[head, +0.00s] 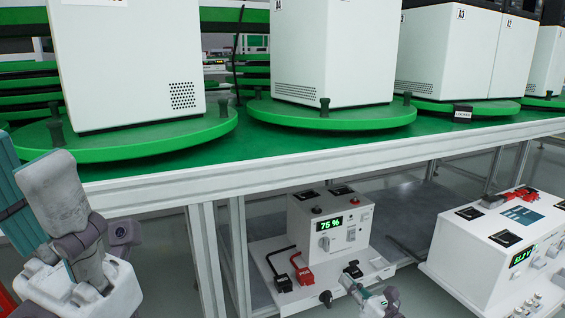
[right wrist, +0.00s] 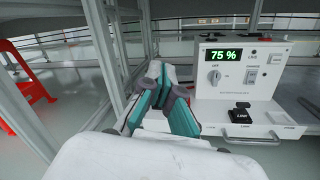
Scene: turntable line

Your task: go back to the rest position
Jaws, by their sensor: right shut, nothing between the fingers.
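My right gripper (head: 350,281) is low in the head view, in front of the shelf unit under the bench. In the right wrist view its teal and grey fingers (right wrist: 163,82) are shut, with nothing between them. My left gripper (head: 42,175) is large at the left edge of the head view, close to the camera and cut off. I cannot tell whether its fingers are apart.
A white device (head: 329,245) reading 75 % stands under the bench (head: 330,145), close to my right gripper. A black LINK plug (right wrist: 240,115) shows by it. Another white device (head: 483,250) is at right. Bench legs (head: 205,260) and a red stand (right wrist: 25,75) are at left.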

